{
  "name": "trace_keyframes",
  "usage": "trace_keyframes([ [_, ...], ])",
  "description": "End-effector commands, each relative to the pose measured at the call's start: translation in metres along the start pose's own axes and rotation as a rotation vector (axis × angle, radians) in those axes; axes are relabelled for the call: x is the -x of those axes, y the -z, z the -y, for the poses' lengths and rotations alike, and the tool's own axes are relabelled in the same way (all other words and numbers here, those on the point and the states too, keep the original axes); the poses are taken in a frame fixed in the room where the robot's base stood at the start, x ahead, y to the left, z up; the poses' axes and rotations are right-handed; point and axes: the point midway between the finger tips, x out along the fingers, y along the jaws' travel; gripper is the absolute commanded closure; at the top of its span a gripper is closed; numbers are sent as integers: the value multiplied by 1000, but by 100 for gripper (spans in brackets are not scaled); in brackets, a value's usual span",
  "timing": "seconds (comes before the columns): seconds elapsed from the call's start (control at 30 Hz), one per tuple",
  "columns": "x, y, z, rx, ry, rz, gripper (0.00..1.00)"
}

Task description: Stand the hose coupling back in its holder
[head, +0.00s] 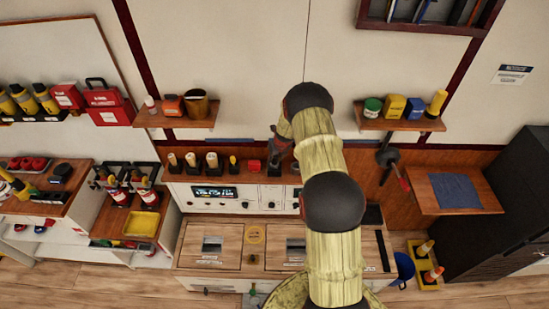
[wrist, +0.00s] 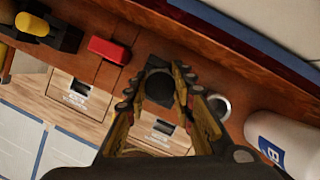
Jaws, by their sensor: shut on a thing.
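My gripper (wrist: 160,84) is shut on a dark, round-ended thing (wrist: 159,89), seen end-on between the fingers; it looks like the hose coupling. A dark square-edged shape shows around and behind it on the brown ledge (wrist: 245,87). It may be the holder, but I cannot tell whether the coupling is in it or above it. In the head view my gripper (head: 279,147) is over the long back ledge (head: 222,177), right of a row of holders, partly hidden by my arm.
A red block (wrist: 108,50) lies left of my gripper and a metal ring (wrist: 218,104) right of it. A white cylinder with a blue label (wrist: 284,140) stands further right. Several dark holders with pale-topped items (head: 211,160) line the ledge's left part. The wall rises close behind.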

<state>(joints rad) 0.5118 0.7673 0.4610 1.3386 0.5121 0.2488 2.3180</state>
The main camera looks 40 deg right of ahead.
Motion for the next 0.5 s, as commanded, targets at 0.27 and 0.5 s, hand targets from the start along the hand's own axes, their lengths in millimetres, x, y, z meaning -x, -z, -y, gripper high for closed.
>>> trace_keyframes([
  [0.27,-9,3,0,0,0,1,100],
  [0.5,-10,4,0,0,0,1,67],
])
